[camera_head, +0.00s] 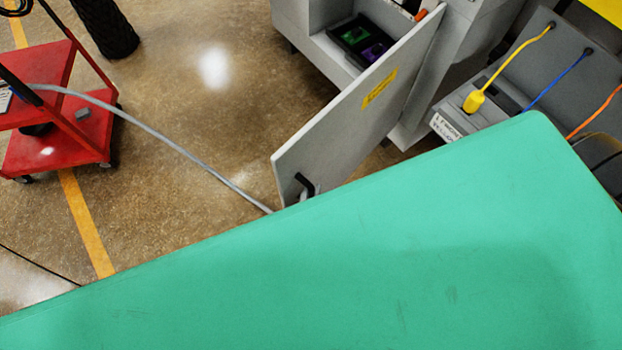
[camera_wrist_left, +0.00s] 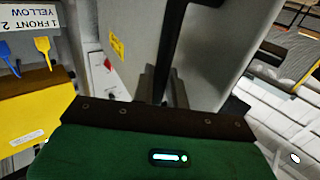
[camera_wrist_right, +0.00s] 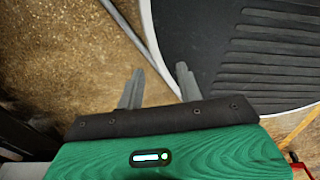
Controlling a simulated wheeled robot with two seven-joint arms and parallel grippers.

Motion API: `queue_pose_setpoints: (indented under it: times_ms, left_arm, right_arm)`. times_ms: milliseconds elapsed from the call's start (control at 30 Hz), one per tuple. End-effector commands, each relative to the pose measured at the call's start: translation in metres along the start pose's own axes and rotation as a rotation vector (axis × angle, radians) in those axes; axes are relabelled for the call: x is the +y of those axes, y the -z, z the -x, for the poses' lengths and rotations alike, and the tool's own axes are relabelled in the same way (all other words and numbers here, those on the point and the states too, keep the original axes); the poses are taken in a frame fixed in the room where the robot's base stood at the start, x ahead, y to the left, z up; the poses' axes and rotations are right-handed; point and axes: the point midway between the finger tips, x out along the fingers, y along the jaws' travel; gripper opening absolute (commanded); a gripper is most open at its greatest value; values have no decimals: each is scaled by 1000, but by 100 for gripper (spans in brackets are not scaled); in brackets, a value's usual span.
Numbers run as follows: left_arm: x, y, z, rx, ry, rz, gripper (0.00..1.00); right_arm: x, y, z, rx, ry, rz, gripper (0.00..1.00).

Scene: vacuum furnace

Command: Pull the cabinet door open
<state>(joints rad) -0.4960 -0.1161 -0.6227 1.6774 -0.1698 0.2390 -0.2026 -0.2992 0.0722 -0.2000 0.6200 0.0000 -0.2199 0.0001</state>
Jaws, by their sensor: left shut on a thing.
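The grey cabinet door (camera_head: 350,125) stands swung out from the cabinet (camera_head: 335,45), with its inside open to view. A yellow label is on the door, and a black handle (camera_head: 304,183) is near its free edge. In the left wrist view the black handle (camera_wrist_left: 172,45) runs between the fingers of my left gripper (camera_wrist_left: 165,88), which is shut on it. In the head view a large green part of mine hides most of that gripper (camera_head: 303,194). My right gripper (camera_wrist_right: 158,82) is open and empty above the floor.
A dark tray with green and purple items (camera_head: 362,42) sits inside the cabinet. A grey panel with yellow, blue and orange cables (camera_head: 505,75) stands at the right.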

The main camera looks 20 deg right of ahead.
Motion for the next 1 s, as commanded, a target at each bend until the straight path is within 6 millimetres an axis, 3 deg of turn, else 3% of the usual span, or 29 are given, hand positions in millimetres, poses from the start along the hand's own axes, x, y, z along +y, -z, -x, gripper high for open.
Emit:
queue_pose_setpoints:
  times_ms: [100,133,200,467,633,1000]
  left_arm:
    - [1,3,-2,7,-1,1,0]
    - [1,3,-2,6,-1,1,20]
    - [1,3,-2,6,0,1,32]
    - [0,1,0,2,0,1,32]
    - [1,-1,11,0,0,1,32]
    - [1,-2,87,-2,-2,1,32]
  right_arm:
    - [3,0,0,0,-3,1,36]
    - [3,0,0,0,-4,2,36]
    - [4,0,0,0,-5,2,36]
    - [11,-2,0,-2,-11,5,36]
    - [12,-2,-3,-2,-12,5,36]
    - [7,-4,-19,-2,-7,3,36]
